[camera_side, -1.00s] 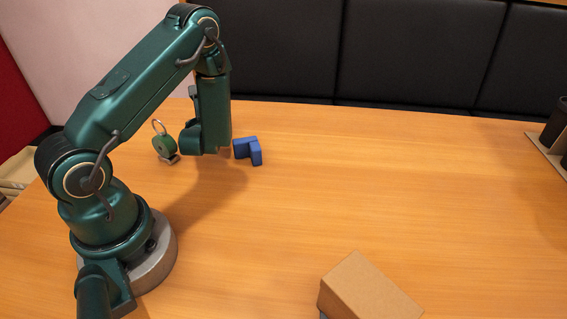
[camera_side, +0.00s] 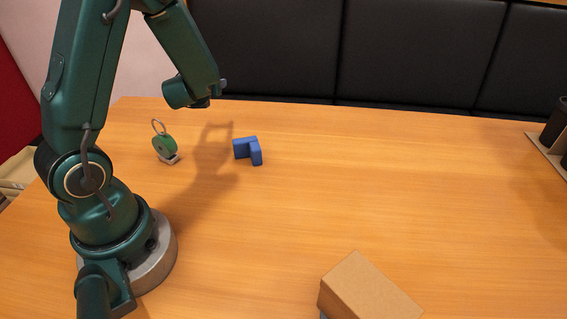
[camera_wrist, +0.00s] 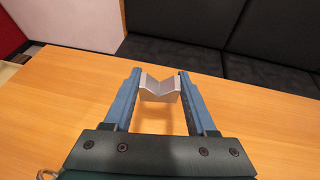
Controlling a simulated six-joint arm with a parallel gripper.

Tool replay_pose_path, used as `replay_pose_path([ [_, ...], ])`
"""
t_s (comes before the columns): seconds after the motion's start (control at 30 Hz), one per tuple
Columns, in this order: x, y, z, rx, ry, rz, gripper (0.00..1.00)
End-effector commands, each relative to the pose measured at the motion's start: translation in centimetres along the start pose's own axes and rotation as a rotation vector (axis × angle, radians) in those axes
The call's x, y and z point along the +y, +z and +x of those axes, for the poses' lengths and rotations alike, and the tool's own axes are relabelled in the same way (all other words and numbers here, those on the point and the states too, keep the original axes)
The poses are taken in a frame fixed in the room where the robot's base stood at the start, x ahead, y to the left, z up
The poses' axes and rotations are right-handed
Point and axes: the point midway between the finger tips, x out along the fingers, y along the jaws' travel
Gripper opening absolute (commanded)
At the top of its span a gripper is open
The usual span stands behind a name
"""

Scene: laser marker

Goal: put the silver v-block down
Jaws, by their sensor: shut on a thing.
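The silver v-block (camera_wrist: 160,92) is between the two blue fingers of my gripper (camera_wrist: 159,88) in the wrist view, with its V notch showing. My gripper is shut on it and holds it up above the wooden table (camera_side: 400,190).
A blue angled block (camera_side: 248,150) lies on the table below and right of my wrist. A green round tag with a ring (camera_side: 164,147) stands to its left. A cardboard box (camera_side: 366,290) is at the front.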

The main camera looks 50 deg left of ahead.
Motion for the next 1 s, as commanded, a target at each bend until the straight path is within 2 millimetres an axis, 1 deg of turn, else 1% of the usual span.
replay_pose_path([
  [0.17, -1.2, 1.7, -1.7, -0.007, -0.038, 0.006, 0.01],
  [0.27, -2.6, 2.7, -3.5, -0.009, -0.092, 0.025, 0.01],
  [0.4, -5.0, 3.6, -6.8, -0.008, -0.214, 0.076, 0.01],
  [0.53, -7.2, 4.0, -9.9, -0.008, -0.347, 0.132, 0.01],
  [0.7, -9.2, 4.1, -13.1, -0.006, -0.482, 0.191, 0.01],
  [0.9, -10.8, 4.0, -16.1, -0.004, -0.601, 0.24, 0.01],
  [1.0, -11.3, 3.9, -17.2, -0.002, -0.63, 0.254, 0.01],
])
